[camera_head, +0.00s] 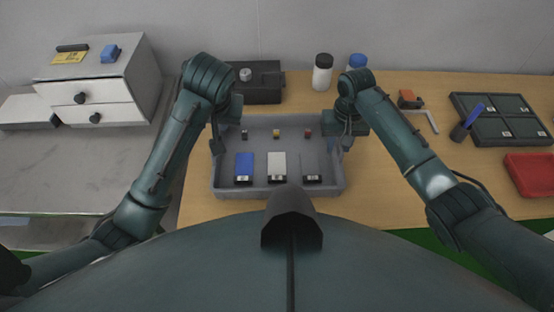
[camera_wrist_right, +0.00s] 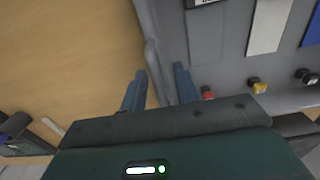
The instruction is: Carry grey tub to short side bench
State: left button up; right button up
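The grey tub (camera_head: 218,180) sits on the wooden table in the middle of the head view. It holds blue, white and grey-black blocks at the front and several small coloured pieces at the back. My right gripper (camera_head: 343,140) is at the tub's right wall. In the right wrist view, the fingers of my right gripper (camera_wrist_right: 160,82) stand close on both sides of the tub wall (camera_wrist_right: 152,62), one inside and one outside. My left gripper (camera_head: 219,138) is at the tub's left wall; its fingers are too small to judge.
A grey side bench (camera_head: 90,170) stands at the left, with a drawer box (camera_head: 105,95) at its back. Behind the tub are a black case (camera_head: 262,85) and bottles (camera_head: 322,72). A dark tray (camera_head: 500,120) and red bin (camera_head: 530,172) lie at the right.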

notch_tip(320, 180, up, 9)
jog(key=shift+r, duration=0.2)
dwell(0.6)
